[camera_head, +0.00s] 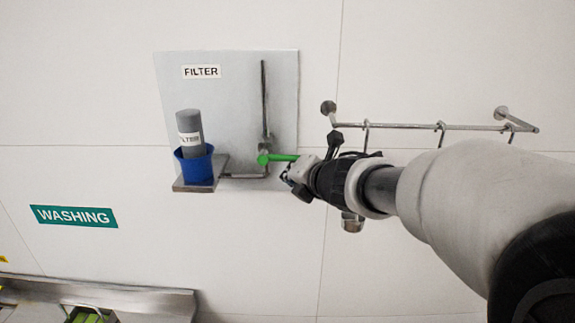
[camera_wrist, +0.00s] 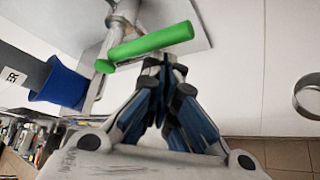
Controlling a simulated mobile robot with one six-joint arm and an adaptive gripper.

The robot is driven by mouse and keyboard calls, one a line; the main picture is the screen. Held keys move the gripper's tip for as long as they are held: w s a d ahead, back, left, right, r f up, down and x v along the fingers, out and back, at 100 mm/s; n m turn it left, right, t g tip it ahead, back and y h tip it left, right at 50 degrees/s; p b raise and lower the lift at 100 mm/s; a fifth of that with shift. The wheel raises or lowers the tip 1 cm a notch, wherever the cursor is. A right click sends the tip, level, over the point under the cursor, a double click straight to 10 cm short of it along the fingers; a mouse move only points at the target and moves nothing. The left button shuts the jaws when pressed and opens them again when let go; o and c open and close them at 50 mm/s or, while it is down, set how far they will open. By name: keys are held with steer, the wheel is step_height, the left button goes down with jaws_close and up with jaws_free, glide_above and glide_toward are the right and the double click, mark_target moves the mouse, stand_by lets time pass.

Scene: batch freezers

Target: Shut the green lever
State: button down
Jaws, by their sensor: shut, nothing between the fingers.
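The green lever (camera_head: 279,158) sits on the metal pipe below the FILTER sign and points sideways to the right in the head view. In the wrist view the lever (camera_wrist: 150,44) crosses just beyond the fingertips. In the head view my gripper (camera_head: 298,172) is at the lever's right end, partly hidden by my wrist.
A blue cup (camera_head: 197,167) with a grey filter cylinder (camera_head: 190,130) stands on a small shelf (camera_head: 197,187) left of the lever. A rail with hooks (camera_head: 420,127) is on the wall behind my arm. A metal counter (camera_head: 110,293) is at lower left. The wall below the lever is clear.

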steer(key=shift+r, duration=0.45)
stand_by(0.3)
step_height(320, 180, down, 4)
steer(key=s+b, duration=0.2)
steer(key=b, duration=0.2)
steer(key=s+r+p, duration=0.3)
steer(key=s+r, duration=0.2)
steer(key=s, duration=0.2)
steer(key=shift+s+a+p, duration=0.15)
steer(key=shift+s+p, duration=0.05)
steer(key=shift+p, duration=0.2)
